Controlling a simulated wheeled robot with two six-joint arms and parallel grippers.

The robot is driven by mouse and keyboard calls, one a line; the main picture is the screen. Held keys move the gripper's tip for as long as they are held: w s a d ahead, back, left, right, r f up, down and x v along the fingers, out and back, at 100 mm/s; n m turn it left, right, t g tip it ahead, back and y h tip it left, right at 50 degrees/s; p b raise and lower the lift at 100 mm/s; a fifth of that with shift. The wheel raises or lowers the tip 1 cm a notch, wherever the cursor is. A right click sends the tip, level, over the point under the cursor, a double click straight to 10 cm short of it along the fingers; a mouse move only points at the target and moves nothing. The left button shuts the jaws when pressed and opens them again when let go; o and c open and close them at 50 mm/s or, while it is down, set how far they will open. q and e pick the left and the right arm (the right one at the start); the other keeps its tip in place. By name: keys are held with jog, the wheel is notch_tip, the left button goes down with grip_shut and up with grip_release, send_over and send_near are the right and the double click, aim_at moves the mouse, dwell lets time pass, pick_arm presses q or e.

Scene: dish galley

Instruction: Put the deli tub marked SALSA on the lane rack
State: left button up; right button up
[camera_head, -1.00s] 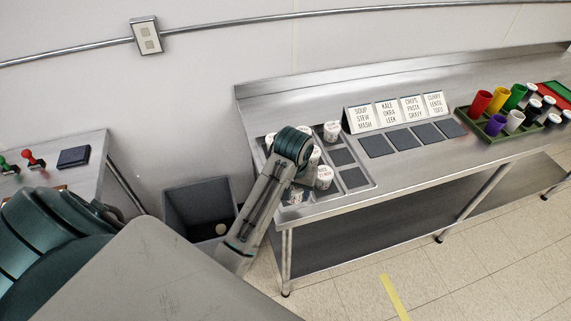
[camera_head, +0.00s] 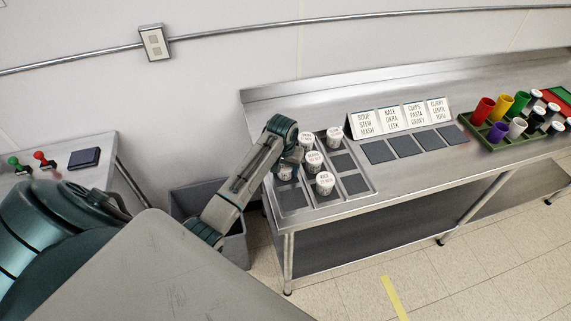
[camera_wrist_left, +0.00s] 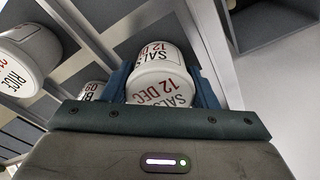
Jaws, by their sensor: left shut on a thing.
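The white SALSA tub (camera_wrist_left: 160,82), with black and red lettering, sits between the blue fingers of my left gripper (camera_wrist_left: 165,85) in the left wrist view. That gripper is shut on it. In the head view my left gripper (camera_head: 287,163) is over the left side of the lane rack (camera_head: 347,202), a metal frame of dark-floored cells at the counter's left end. A white tub (camera_head: 285,173) shows just under it, partly hidden; I cannot read its label there. My right gripper is not in view.
Other white tubs stand in the rack, including one at the front (camera_head: 325,183) and one at the back (camera_head: 333,136). A RICE tub (camera_wrist_left: 28,60) is close left in the wrist view. Label cards (camera_head: 404,115) and a green crate of cups (camera_head: 495,138) are further right. A grey bin (camera_head: 234,245) stands below.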

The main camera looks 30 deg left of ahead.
pick_arm(q)
jog(key=shift+d+f, duration=0.1)
jog(key=shift+f, duration=0.05)
jog(key=o, duration=0.7)
